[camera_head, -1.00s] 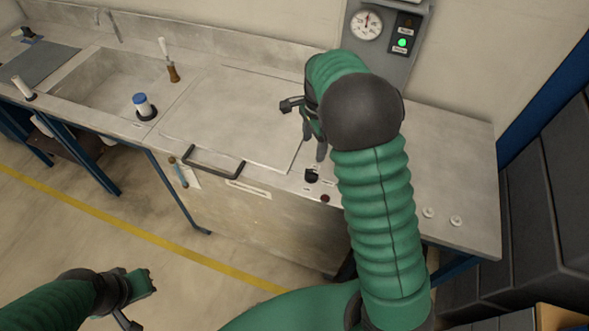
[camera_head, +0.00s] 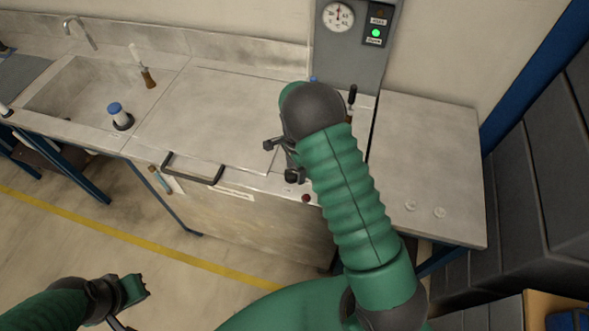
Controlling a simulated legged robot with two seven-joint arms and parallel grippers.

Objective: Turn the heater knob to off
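The small black heater knob (camera_head: 293,177) is on the front strip of the bench, left of a dark red button (camera_head: 306,198). My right gripper (camera_head: 279,155) is open just behind and above the knob. One finger points left over the bench lid; the other is close to the knob, and I cannot tell whether they touch. The dark wrist and green sleeve hide part of the gripper. The knob's pointer and markings are too small to read. My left gripper (camera_head: 133,306) is open and empty at the lower left, over the floor.
A panel with a dial gauge (camera_head: 338,16) and a lit green light (camera_head: 376,33) stands behind the bench. A black handle (camera_head: 193,173) sticks out at the lid's front. Dark boxes stand at the right.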

